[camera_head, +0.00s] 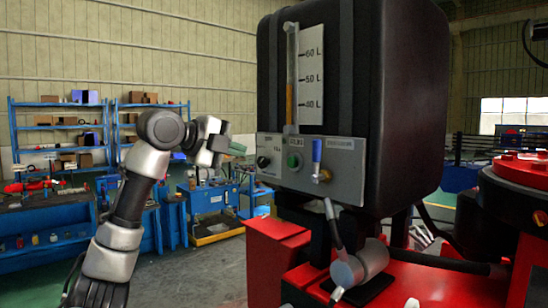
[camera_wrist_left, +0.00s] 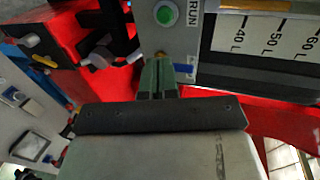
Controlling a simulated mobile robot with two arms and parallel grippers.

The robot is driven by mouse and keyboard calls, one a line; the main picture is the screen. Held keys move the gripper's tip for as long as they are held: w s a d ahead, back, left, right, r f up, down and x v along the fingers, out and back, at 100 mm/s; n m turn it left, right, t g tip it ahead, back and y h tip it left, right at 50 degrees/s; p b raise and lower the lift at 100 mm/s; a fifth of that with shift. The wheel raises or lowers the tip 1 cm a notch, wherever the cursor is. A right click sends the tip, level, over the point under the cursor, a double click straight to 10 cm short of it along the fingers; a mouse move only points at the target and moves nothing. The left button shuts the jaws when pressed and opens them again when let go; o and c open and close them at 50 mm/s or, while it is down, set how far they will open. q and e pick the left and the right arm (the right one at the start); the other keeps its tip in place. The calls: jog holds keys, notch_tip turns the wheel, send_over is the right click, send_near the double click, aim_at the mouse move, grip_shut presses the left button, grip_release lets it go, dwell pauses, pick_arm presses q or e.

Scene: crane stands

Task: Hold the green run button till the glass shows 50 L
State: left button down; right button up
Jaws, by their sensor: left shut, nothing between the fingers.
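The green run button (camera_head: 294,161) sits on a grey panel (camera_head: 340,172) on the black tank; it also shows under a RUN label in the left wrist view (camera_wrist_left: 164,14). The sight glass (camera_head: 291,70) stands above the panel. Its amber column tops out just below the 50 L mark on the white scale (camera_head: 311,75). My left gripper (camera_head: 238,149) is shut and empty, left of the panel with a gap before it. In the left wrist view its fingertips (camera_wrist_left: 158,62) point toward the panel, just below the button in the picture. My right gripper is out of view.
A blue-handled valve (camera_head: 317,158) is right of the button and a black knob (camera_head: 263,162) is left of it. A grey cylinder with a lever (camera_head: 358,262) lies on the red base below. Blue shelves (camera_head: 60,125) and workbenches stand far behind on the left.

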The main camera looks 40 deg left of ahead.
aim_at(290, 160)
pick_arm(q)
jog(key=p+x, duration=0.1)
jog(key=x, duration=0.3)
jog(key=p+x, duration=0.2)
jog(key=x, duration=0.3)
jog(key=r+p+x, duration=0.1)
jog(key=p+x, duration=0.1)
jog(key=x, duration=0.2)
jog(key=shift+w+d+f, duration=0.1)
jog(key=shift+w+f, duration=0.05)
jog(key=shift+w, duration=0.35)
